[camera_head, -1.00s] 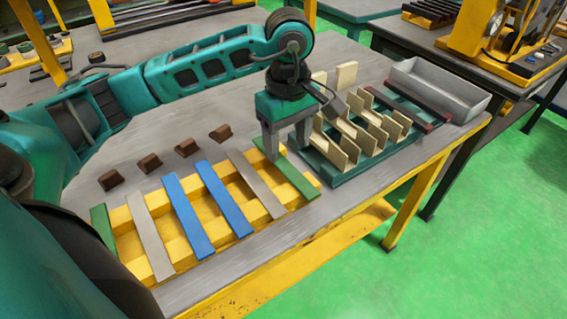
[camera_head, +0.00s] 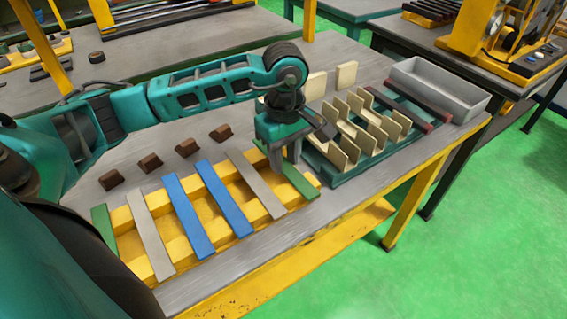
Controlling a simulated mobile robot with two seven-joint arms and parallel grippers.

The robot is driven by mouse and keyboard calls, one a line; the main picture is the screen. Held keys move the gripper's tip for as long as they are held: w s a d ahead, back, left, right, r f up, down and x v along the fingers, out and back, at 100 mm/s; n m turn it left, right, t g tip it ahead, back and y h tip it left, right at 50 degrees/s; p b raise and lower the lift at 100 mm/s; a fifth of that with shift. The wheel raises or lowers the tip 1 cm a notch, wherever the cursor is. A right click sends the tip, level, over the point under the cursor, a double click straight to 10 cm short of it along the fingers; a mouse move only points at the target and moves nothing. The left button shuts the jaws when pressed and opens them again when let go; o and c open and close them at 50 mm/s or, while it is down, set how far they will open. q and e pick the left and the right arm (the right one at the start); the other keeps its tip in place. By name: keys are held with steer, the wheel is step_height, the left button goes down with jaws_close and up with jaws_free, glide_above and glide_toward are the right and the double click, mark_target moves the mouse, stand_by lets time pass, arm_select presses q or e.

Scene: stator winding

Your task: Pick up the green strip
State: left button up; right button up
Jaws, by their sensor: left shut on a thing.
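A yellow rack (camera_head: 180,247) lies on the grey table with green, grey and blue strips across it. One green strip (camera_head: 300,181) lies at the rack's right end. Another green strip (camera_head: 103,226) lies at its left end. My left gripper (camera_head: 285,163) is at the far end of the right green strip and is shut on it. The fingers hide that end. The strip still lies along the rack, with no clear gap under it. My right gripper is not in view.
A green tray (camera_head: 345,178) with upright cream pieces stands close to the right of my left gripper. A grey bin (camera_head: 440,88) stands at the back right. Several brown blocks (camera_head: 186,147) lie behind the rack. The table's front edge is clear.

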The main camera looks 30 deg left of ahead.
arm_select(q)
jaws_close()
